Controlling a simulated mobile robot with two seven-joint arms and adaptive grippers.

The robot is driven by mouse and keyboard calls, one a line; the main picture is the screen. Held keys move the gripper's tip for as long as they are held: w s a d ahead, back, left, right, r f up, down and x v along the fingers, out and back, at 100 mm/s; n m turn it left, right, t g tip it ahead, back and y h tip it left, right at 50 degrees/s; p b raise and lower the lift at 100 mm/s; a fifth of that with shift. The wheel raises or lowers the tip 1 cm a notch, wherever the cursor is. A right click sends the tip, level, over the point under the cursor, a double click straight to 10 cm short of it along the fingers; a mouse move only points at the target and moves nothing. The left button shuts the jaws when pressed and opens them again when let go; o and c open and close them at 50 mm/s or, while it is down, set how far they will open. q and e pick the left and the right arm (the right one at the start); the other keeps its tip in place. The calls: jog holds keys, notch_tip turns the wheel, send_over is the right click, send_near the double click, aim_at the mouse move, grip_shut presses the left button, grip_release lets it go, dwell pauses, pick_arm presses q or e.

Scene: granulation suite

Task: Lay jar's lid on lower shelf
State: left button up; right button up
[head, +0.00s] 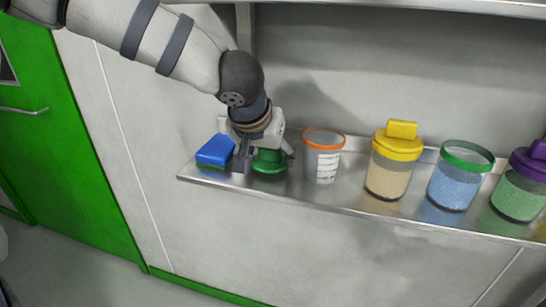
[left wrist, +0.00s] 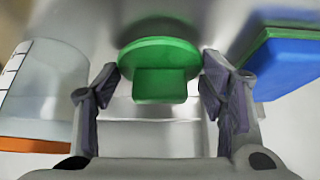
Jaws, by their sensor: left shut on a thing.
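The green lid (head: 268,163) is at the left part of the lower shelf (head: 345,200), on or just above its surface; I cannot tell which. My left gripper (head: 266,155) points down over the lid, with its fingers on either side. In the left wrist view the green lid (left wrist: 158,55), a disc with a block-shaped handle, sits between the fingers of my left gripper (left wrist: 160,82), which is shut on it. An open jar with a green rim (head: 461,178) and blue contents stands to the right on the same shelf. My right gripper is out of view.
A blue block with a green underside (head: 215,151) lies close left of the gripper. An empty orange-rimmed jar (head: 323,157) stands close right. Further right are a yellow-lidded jar (head: 391,165) and a purple-lidded jar (head: 522,185). An upper shelf (head: 400,8) runs overhead.

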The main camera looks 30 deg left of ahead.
pick_arm(q)
jog(key=shift+s+a, duration=0.1)
jog(key=shift+f, duration=0.1)
jog(key=o, duration=1)
jog(key=shift+r, duration=0.3)
jog(key=v, duration=1.1)
jog(key=shift+s+r, duration=0.25)
jog(key=shift+r, duration=0.05)
jog(key=shift+f, duration=0.1)
